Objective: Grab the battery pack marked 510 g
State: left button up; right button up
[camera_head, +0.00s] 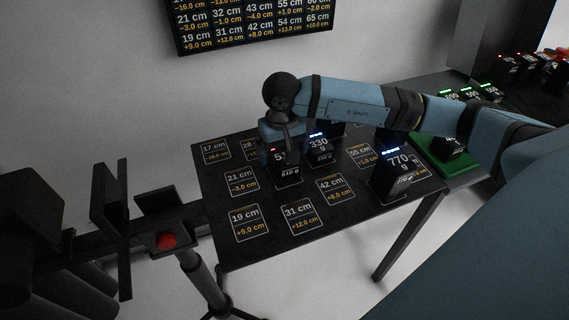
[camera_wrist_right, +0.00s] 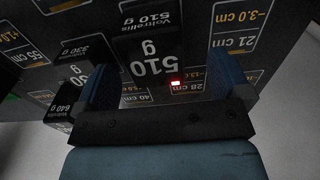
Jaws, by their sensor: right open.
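The black battery pack marked 510 g (camera_head: 289,179) stands on the dark table (camera_head: 262,250), with a red light on top. In the right wrist view the 510 g pack (camera_wrist_right: 152,62) is between the two blue fingers of my right gripper (camera_wrist_right: 162,82). The fingers are apart, and I cannot tell whether they touch it. In the head view my right gripper (camera_head: 283,142) is over the pack and hides part of its top. My left gripper does not show.
The 330 g pack (camera_head: 320,152) stands close on the right of the 510 g pack. The 770 g pack (camera_head: 390,178) is farther right, by a green tray (camera_head: 437,165). A 640 g pack (camera_wrist_right: 62,108) shows in the wrist view. The table's front left is clear of packs.

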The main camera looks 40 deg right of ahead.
jog(key=f, duration=0.4)
jog(key=shift+d+f+p, duration=0.3)
jog(key=shift+f+p, duration=0.05)
jog(key=shift+f, duration=0.05)
jog(key=c, duration=1.3)
